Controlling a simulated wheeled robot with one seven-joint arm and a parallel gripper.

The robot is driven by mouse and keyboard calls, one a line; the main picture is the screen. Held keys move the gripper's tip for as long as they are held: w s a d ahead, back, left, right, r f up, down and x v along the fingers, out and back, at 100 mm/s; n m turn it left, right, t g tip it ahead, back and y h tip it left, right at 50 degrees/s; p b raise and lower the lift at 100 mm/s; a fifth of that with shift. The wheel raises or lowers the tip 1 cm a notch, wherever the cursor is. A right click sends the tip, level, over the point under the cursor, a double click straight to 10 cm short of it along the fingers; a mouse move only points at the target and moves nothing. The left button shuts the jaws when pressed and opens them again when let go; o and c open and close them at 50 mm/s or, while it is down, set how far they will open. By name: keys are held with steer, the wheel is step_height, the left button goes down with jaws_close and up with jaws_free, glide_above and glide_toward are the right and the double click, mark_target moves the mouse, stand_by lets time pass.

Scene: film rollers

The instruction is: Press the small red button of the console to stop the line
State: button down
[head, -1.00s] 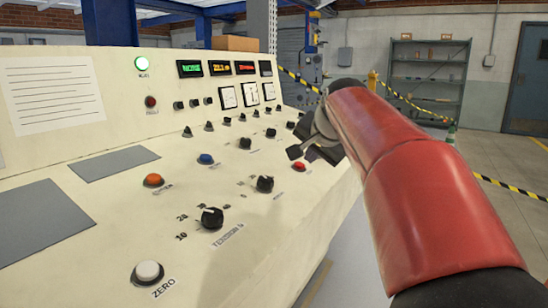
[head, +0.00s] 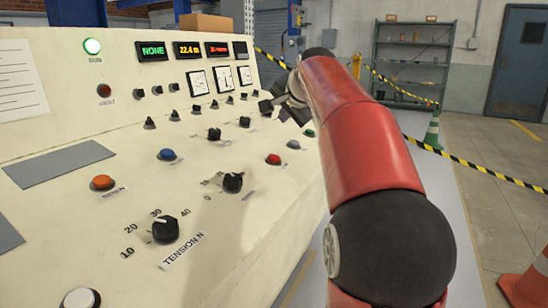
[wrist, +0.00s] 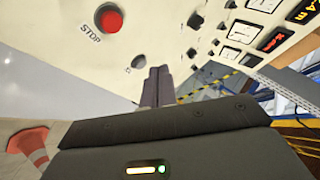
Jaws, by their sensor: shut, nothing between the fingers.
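The small red button (head: 273,159) sits on the cream sloping face of the console (head: 70,215), left of my red arm in the head view. In the wrist view the red button (wrist: 112,19) is at the top left, labelled STOP, with a dark ring around it. My gripper (wrist: 159,70) is shut and empty. Its fingertips point toward the console face, below and right of the red button in the wrist view, and apart from it. In the head view my gripper (head: 284,106) is dark and partly hidden by my arm, farther along the console than the button.
The panel also holds a blue button (head: 167,155), an orange button (head: 102,182), a white button (head: 79,298), several black knobs and a dark red fault lamp (head: 104,90).

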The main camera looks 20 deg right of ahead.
mark_target(277, 160)
steer(key=shift+w+a+f+b, duration=0.25)
steer(key=shift+f+b, duration=0.5)
steer(key=shift+f, duration=0.65)
steer(key=shift+w+a+f+b, duration=0.25)
steer(key=shift+f+b, duration=0.45)
steer(key=shift+f, duration=0.65)
steer(key=shift+w+a+f+b, duration=0.2)
steer(key=shift+f+b, duration=0.55)
steer(key=shift+f, duration=0.65)
steer(key=shift+w+f, duration=0.1)
steer(key=shift+f, duration=0.3)
steer(key=shift+w+f+b, duration=0.1)
steer(key=shift+f+b, duration=0.4)
steer(key=shift+r, duration=0.1)
steer(key=shift+r+p, duration=0.75)
steer(key=shift+r, duration=0.05)
steer(key=r+p, duration=0.2)
steer(key=r, duration=0.1)
steer(key=s+r+p, duration=0.1)
steer(key=r+p, duration=0.1)
steer(key=shift+s+d, duration=0.1)
steer(key=shift+d, duration=0.3)
